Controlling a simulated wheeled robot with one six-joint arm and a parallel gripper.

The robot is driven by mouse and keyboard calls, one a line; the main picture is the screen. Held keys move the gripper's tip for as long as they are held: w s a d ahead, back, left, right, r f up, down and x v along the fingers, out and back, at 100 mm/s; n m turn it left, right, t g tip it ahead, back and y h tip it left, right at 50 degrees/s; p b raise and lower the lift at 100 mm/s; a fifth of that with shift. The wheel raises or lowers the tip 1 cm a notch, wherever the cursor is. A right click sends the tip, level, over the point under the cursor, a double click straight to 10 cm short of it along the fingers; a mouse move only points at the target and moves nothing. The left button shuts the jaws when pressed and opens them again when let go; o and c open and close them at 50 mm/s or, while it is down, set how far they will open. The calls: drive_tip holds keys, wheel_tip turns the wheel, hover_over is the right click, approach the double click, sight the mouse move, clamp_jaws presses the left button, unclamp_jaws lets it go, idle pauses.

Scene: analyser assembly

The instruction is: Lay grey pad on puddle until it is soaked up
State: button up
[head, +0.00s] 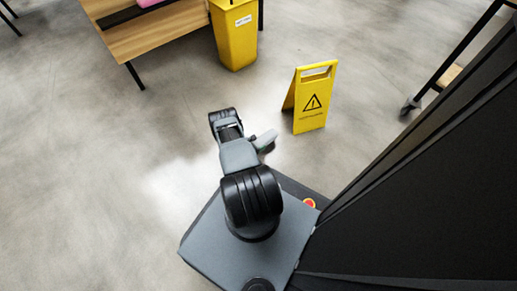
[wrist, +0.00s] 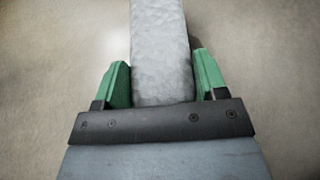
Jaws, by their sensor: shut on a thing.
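My gripper (wrist: 161,72) has its two green fingers shut on the grey pad (wrist: 160,40), one finger on each side. The pad is a pale grey, rough-faced slab that runs from between the fingers up past the top edge of the wrist view. In the head view the pad (head: 266,138) shows at the end of my arm, held above the floor and left of the yellow sign. No clear puddle edge shows; pale shiny patches lie on the floor left of my arm, and I cannot tell whether one is the puddle.
A yellow warning sign (head: 312,100) stands on the floor just beyond the pad. A yellow bin (head: 236,38) stands farther back, beside a wooden bench (head: 160,38). A wheeled rack (head: 452,72) is at the upper right. The floor at left is clear.

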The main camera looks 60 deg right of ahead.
drive_tip(key=f, duration=0.1)
drive_tip(key=f+b, duration=0.2)
drive_tip(key=f, duration=0.1)
drive_tip(key=shift+s+d, duration=0.2)
drive_tip(key=shift+s, duration=0.05)
drive_tip(key=shift+r, duration=0.1)
drive_tip(key=o, duration=0.9)
drive_tip(key=shift+o, duration=0.2)
